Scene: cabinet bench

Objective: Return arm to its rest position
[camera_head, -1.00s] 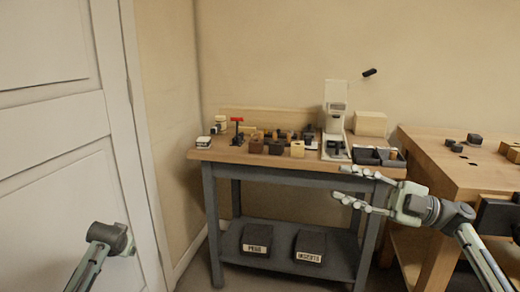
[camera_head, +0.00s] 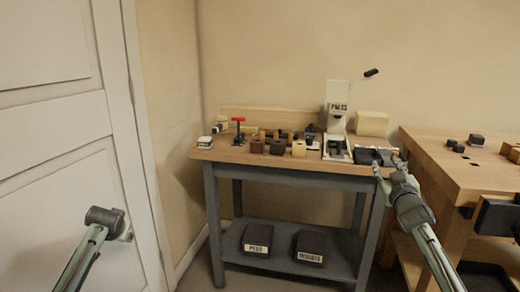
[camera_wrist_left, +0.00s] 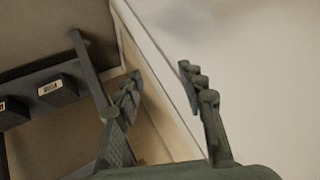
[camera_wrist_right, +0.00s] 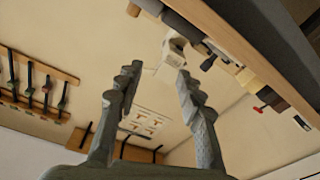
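My right gripper (camera_head: 388,166) shows at the right end of the workbench (camera_head: 240,155), its fingers pointing up in the head view and overlapping the dark tray (camera_head: 366,156). I cannot tell whether it touches the tray. In the right wrist view its two fingers (camera_wrist_right: 158,82) stand apart with nothing between them. Part of my left arm (camera_head: 108,220) shows at the lower left, in front of the white door; its fingers are out of that view. In the left wrist view the left fingers (camera_wrist_left: 160,82) stand apart and empty.
A white press (camera_head: 337,122), a red-topped tool (camera_head: 239,122) and several small blocks stand on the bench. Two labelled dark bins (camera_head: 257,238) sit on its lower shelf. A second wooden bench (camera_head: 445,180) is close at right. The white door (camera_head: 60,150) is at left.

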